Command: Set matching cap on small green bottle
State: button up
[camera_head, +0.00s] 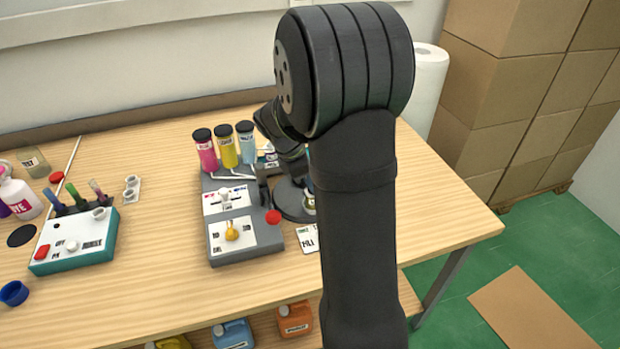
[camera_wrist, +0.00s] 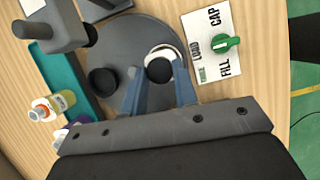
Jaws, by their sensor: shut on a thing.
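In the wrist view, my gripper (camera_wrist: 157,68) has its two blue-grey fingers on either side of a round black cap (camera_wrist: 159,70) and is shut on it. The cap is over a pale ring on the dark round turntable (camera_wrist: 143,32). I cannot tell whether the cap touches a bottle below it. No small green bottle shows clearly; what is under the cap is hidden.
A second black round piece (camera_wrist: 103,82) sits on the turntable, left of the fingers. A teal tray (camera_wrist: 66,75) with small bottles is at left. A dispenser (camera_head: 228,195) stands beside the turntable.

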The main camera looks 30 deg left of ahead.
jog(key=o, duration=1.5)
jog(key=shift+r, duration=3.75)
jog(key=shift+f, duration=3.5)
jog(key=shift+r, duration=0.15)
